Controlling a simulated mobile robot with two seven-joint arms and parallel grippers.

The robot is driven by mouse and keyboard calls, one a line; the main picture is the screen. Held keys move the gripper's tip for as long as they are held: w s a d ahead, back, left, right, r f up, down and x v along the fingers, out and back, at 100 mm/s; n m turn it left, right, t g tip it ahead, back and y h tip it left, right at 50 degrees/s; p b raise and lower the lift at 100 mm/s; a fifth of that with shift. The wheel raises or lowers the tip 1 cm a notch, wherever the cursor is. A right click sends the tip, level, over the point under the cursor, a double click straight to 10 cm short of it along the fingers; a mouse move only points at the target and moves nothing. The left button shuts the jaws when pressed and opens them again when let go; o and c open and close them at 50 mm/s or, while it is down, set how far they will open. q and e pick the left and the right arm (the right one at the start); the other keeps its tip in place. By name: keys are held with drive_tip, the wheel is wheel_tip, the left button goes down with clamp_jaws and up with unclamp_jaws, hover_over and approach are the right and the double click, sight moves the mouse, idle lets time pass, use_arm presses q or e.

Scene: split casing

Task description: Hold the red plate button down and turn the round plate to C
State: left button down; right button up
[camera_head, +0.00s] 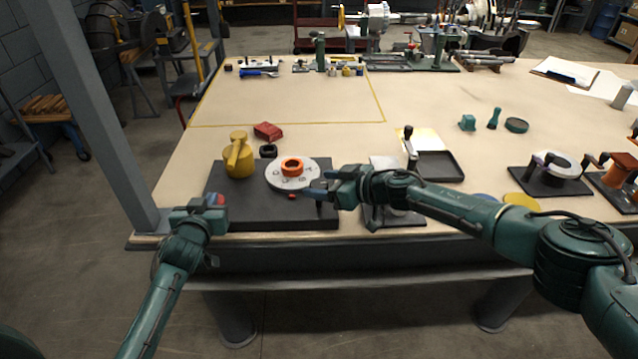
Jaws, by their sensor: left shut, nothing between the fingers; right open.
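The round grey plate (274,174) lies on the right part of a dark base (245,212), with an orange ring (292,166) at its middle. Dark marks show on its face, too small to read. The small red button (292,197) sits on the base just in front of the plate. My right gripper (316,192) is open and empty, its blue-tipped fingers at the plate's right front edge, just right of the button; I cannot tell whether they touch. My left gripper (216,200) is shut and empty, with red at its tip, over the base's front left corner.
A yellow handled part (239,158) stands on the base's back left. A red block (267,131) and a small black part (268,151) lie behind. A crank device (410,145) and a black tray (440,166) stand to the right. The taped area (290,100) is largely clear.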

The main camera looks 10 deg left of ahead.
drive_tip(key=shift+x, duration=0.85)
drive_tip(key=shift+s, duration=0.1)
drive_tip(key=shift+c, duration=0.2)
drive_tip(key=c, duration=0.9)
drive_tip(key=shift+a, duration=0.1)
drive_tip(key=shift+c, duration=0.3)
